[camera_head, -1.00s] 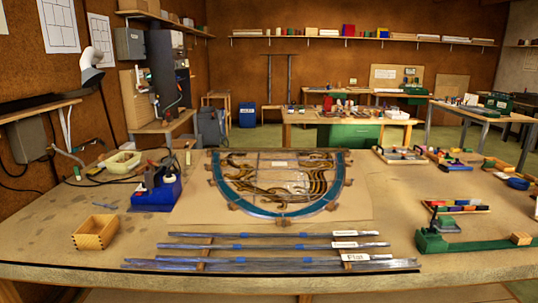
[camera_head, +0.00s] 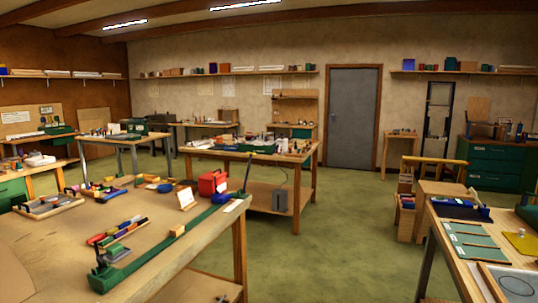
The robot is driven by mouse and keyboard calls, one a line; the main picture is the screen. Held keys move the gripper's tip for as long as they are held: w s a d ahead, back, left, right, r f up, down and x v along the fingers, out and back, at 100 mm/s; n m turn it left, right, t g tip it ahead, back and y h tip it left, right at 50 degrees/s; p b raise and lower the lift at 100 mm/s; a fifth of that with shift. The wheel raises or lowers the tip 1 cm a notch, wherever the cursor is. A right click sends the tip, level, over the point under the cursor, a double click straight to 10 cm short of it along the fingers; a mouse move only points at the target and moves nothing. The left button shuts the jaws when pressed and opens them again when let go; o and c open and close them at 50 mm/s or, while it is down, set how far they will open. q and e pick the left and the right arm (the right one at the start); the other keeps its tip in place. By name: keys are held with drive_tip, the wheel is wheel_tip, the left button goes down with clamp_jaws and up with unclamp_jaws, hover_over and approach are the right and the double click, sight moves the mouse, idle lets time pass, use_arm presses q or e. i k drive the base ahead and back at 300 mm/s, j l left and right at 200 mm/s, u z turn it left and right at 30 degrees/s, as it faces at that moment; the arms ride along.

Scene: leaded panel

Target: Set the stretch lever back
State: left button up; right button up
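A long green bench tool lies along the right edge of the wooden worktable. A thin dark lever (camera_head: 247,173) rises from the far end, nearly upright and leaning slightly right. A small wooden block (camera_head: 177,230) sits at the middle of the bar. Neither of my grippers is in view.
The worktable (camera_head: 60,240) also holds colored blocks (camera_head: 118,231), a tray (camera_head: 48,205), a red box (camera_head: 212,182) and a card stand (camera_head: 186,198). Green floor (camera_head: 320,260) is open between it and the right-hand table (camera_head: 440,262). Another table (camera_head: 255,157) stands behind.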

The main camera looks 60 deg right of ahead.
sight(250, 153)
drive_tip(key=l+z, duration=0.25)
drive_tip(key=z, duration=0.15)
drive_tip(key=i+l+z, duration=0.15)
drive_tip(key=z, duration=0.2)
drive_tip(key=i+l+z, duration=0.15)
drive_tip(key=z, duration=0.25)
drive_tip(key=i+l+z, duration=0.15)
drive_tip(key=z, duration=0.25)
